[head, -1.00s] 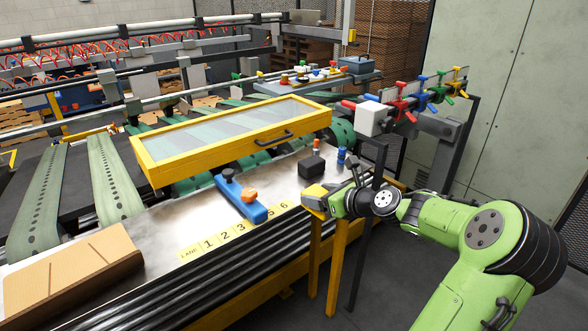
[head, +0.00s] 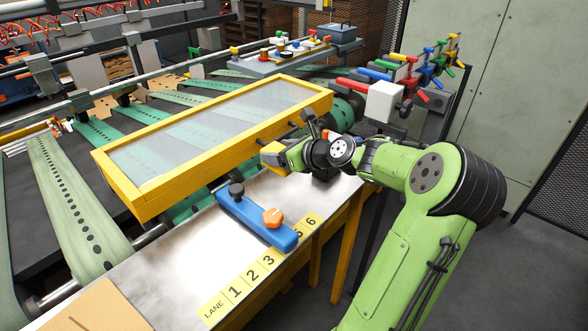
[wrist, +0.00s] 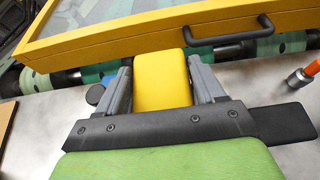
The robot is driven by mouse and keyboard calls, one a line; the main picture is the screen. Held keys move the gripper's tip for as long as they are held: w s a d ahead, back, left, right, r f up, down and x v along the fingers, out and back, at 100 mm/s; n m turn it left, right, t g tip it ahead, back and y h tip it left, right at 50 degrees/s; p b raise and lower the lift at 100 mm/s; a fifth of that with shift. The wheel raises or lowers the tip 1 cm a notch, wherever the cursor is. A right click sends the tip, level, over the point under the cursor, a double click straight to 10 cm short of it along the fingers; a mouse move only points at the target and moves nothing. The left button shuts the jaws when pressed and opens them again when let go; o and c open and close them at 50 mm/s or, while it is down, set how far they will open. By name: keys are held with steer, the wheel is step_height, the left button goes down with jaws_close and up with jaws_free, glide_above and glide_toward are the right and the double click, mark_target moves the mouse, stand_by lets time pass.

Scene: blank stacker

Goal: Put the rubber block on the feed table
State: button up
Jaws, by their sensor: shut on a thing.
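My gripper (wrist: 160,88) is shut on a yellow block (wrist: 162,78), which sits between its two grey fingers. In the head view the yellow block (head: 272,155) shows at the end of my gripper (head: 282,156), close in front of the yellow-framed cover. The feed table (head: 175,258) is the bare metal surface with a strip of lane numbers; it appears below the gripper. The frames do not show which block is rubber.
The yellow-framed clear cover (head: 145,206) borders the table's far side; its black handle (wrist: 230,38) sticks out. A blue bar (head: 252,220) with an orange knob lies across the table. An orange-capped item (wrist: 304,74) stands at right. Bare metal lies left of the bar.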

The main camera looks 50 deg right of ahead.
steer(key=f+b, duration=0.1)
steer(key=f, duration=0.5)
steer(key=f+b, duration=0.1)
steer(key=f, duration=0.2)
steer(key=shift+s+f+b, duration=0.3)
steer(key=shift+s+b, duration=0.05)
steer(key=shift+s, duration=0.05)
steer(key=shift+r, duration=0.1)
steer(key=o, duration=1.3)
steer(key=shift+c, duration=0.2)
steer(key=shift+s+d+r, duration=0.1)
steer(key=shift+s, duration=0.2)
steer(key=p+v, duration=0.2)
steer(key=v, duration=0.9)
steer(key=shift+s, duration=0.2)
